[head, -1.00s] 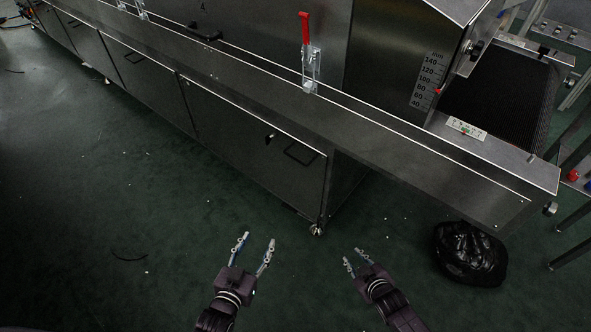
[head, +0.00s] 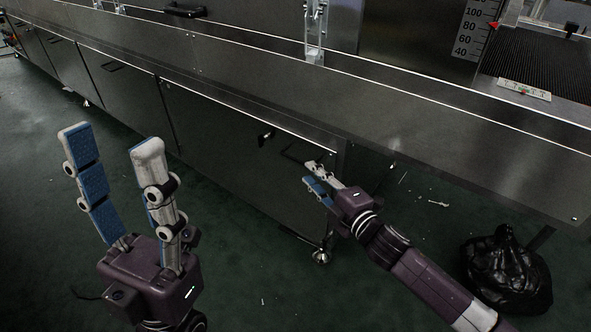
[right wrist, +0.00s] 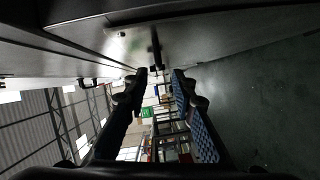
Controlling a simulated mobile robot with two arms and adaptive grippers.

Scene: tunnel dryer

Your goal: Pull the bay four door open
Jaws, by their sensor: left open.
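The nearest lower door (head: 225,150) of the long steel machine looks shut flush; no bay number is readable on it. Its black bar handle (head: 293,153) is near the upper right corner, with a small black latch (head: 265,138) to its left. My right gripper (head: 312,172) is at the handle's right end with fingers apart. In the right wrist view a dark bar (right wrist: 155,48) lies just beyond the fingertips (right wrist: 157,75); I cannot tell whether it is handle or latch, nor whether they touch. My left gripper (head: 108,140) is open and empty, raised at left.
A steel ledge (head: 420,125) juts out above the door. A black bag (head: 505,270) lies on the floor at right. A caster (head: 320,256) stands under the machine's corner. The green floor (head: 240,260) in front of the door is mostly clear.

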